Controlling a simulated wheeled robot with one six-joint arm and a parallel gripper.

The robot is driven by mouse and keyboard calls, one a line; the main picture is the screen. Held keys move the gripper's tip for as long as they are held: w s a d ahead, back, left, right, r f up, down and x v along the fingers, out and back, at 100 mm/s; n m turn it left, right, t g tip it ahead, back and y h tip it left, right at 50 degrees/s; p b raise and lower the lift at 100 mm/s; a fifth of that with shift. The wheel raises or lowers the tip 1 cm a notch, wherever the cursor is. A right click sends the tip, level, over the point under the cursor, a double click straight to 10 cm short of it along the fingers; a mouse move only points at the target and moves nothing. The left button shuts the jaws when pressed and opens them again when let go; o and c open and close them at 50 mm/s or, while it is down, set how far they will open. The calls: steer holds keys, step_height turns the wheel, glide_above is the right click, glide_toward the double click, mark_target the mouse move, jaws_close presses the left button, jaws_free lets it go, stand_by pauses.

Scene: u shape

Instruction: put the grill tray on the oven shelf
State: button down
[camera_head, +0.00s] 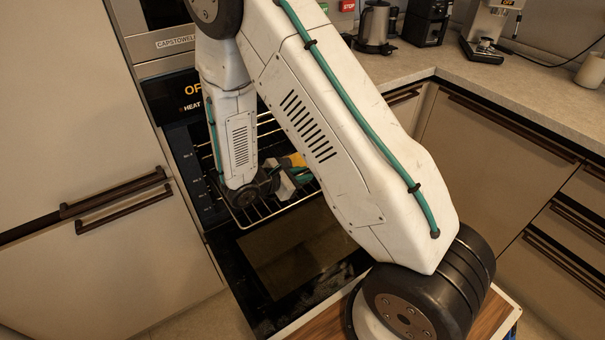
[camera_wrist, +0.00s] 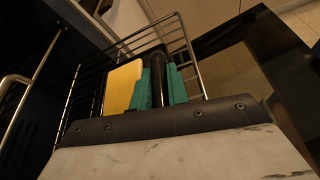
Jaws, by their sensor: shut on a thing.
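The oven shelf (camera_head: 262,212) is a wire rack reaching out of the oven over the lowered door; its wires also show in the wrist view (camera_wrist: 188,45). My gripper (camera_head: 301,172) is low over the rack, and its teal fingers (camera_wrist: 159,82) are shut around a black bar-like part. I take this as part of the grill tray, which is mostly hidden by my arm and fingers. A flat yellow piece (camera_wrist: 123,88) with dark material around it lies just left of the fingers; I cannot tell if it belongs to the tray. Contact between tray and rack is unclear.
The open oven door (camera_head: 300,250) lies flat below the rack. A tall cabinet (camera_head: 90,190) stands left, and drawers (camera_head: 500,180) stand right under a counter (camera_head: 520,95). A kettle (camera_head: 375,28) and coffee machine (camera_head: 490,28) are at the back.

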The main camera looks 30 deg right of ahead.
steer(key=c, duration=1.4)
jaws_free()
steer(key=shift+o, duration=0.2)
steer(key=shift+d, duration=0.1)
steer(key=v, duration=1.2)
steer(key=shift+d+r, duration=0.1)
steer(key=s+d+r+m+g+y, duration=0.35)
steer(key=s+r+m+y, duration=0.55)
steer(key=s+r+m, duration=0.7)
steer(key=s+a+r+t+y, duration=0.2)
steer(key=s+r+t+y, duration=0.1)
steer(key=s+r, duration=0.5)
steer(key=shift+t+y, duration=0.35)
steer(key=shift+y, duration=0.45)
steer(key=shift+a+r, duration=0.15)
